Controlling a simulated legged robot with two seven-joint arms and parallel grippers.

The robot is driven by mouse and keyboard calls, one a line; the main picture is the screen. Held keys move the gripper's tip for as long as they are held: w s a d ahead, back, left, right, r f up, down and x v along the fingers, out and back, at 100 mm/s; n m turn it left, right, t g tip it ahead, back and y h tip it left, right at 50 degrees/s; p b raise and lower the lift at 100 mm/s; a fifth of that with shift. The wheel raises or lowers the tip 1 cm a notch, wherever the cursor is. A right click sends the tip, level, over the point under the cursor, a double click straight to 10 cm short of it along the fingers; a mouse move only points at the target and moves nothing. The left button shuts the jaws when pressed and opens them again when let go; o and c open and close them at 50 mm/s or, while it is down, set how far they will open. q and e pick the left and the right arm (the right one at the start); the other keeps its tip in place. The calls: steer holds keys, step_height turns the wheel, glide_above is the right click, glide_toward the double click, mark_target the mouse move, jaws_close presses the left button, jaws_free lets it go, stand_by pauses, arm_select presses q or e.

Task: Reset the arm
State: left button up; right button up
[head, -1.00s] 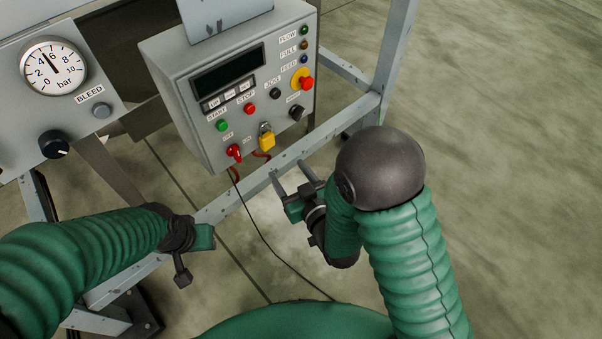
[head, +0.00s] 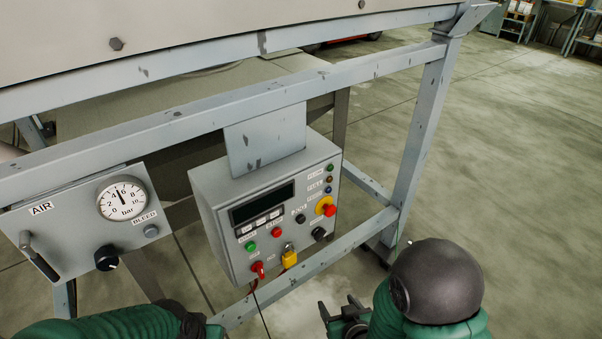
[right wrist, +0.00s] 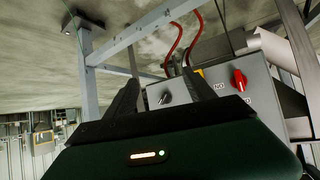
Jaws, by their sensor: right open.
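My right gripper (head: 341,308) is at the bottom of the head view, below and to the right of the grey control box (head: 222,194). Its two fingers stand apart with nothing between them. The gripper looks apart from the box. My left arm (head: 110,328) shows at the bottom left of the head view; its gripper is cut off by the lower edge.
A grey steel frame surrounds the box, with an upright post (head: 424,135) on the right and a low rail (head: 350,240). An air panel (head: 75,230) with a pressure gauge (head: 122,198) stands at the left. The floor (head: 520,180) on the right is open.

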steer(key=s+d+r+m+g+h, duration=0.1)
steer(key=s+d+r+g, duration=0.25)
steer(key=s+d, duration=0.2)
steer(key=s+d+r+m+g+h, duration=0.1)
steer(key=s+d+r+m+g, duration=0.1)
steer(key=s+d+r+g, duration=0.25)
steer(key=p+v, duration=1.2)
steer(key=p, duration=0.1)
steer(key=shift+a+r, duration=0.2)
steer(key=shift+r, duration=0.1)
